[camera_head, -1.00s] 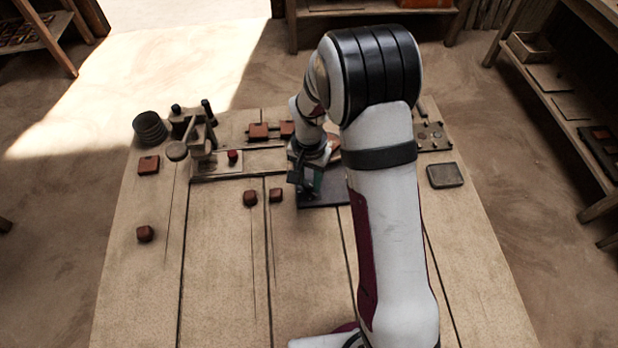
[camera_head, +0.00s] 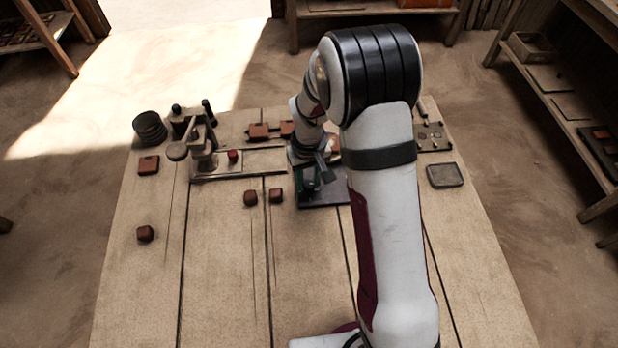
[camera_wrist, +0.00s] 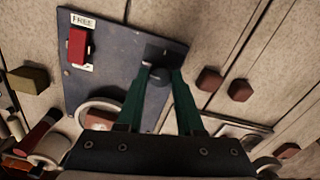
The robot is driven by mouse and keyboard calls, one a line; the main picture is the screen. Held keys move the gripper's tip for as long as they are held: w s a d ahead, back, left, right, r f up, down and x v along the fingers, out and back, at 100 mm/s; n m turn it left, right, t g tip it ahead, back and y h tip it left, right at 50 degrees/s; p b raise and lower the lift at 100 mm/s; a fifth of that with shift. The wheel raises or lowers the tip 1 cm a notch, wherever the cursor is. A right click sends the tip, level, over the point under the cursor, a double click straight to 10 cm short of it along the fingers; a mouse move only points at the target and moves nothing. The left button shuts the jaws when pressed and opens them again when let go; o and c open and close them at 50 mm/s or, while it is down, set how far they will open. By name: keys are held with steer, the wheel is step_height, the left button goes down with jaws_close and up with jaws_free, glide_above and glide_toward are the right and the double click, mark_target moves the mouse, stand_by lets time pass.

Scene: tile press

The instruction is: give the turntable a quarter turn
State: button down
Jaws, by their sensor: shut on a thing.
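A dark slate board (camera_head: 330,199) lies on the table, partly hidden by my arm. In the wrist view the board (camera_wrist: 112,58) carries a red block-like switch (camera_wrist: 77,45) beside a label reading "FREE". A pale round rim (camera_wrist: 88,104), apparently the turntable, shows near my gripper, with a brown tile in it; much of it is hidden. My gripper (camera_wrist: 158,72) has its green fingers closed around a dark grey knob (camera_wrist: 156,77) near the board's edge. In the head view my gripper (camera_head: 310,186) is low over the board.
Several brown clay blocks (camera_head: 250,198) lie left of the board. A lever press (camera_head: 195,135) and a dark round stack (camera_head: 149,128) stand at the back left. A grey tray (camera_head: 445,175) lies to the right. The front of the table is clear.

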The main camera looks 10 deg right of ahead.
mark_target(309, 183)
steer(key=shift+n, duration=0.3)
steer(key=c, duration=0.5)
jaws_free()
steer(key=shift+c, duration=0.2)
step_height(309, 183, up, 16)
steer(key=shift+f, duration=0.1)
steer(key=s+r+m+y, duration=0.1)
steer(key=s+m, duration=0.3)
steer(key=s, duration=0.9)
steer(key=s+d+r+m, duration=0.1)
steer(key=s+m, duration=0.3)
steer(key=s, duration=0.9)
steer(key=shift+d+r+m+y, duration=0.25)
steer(key=shift+r+m+y, duration=0.05)
steer(key=shift+y, duration=0.1)
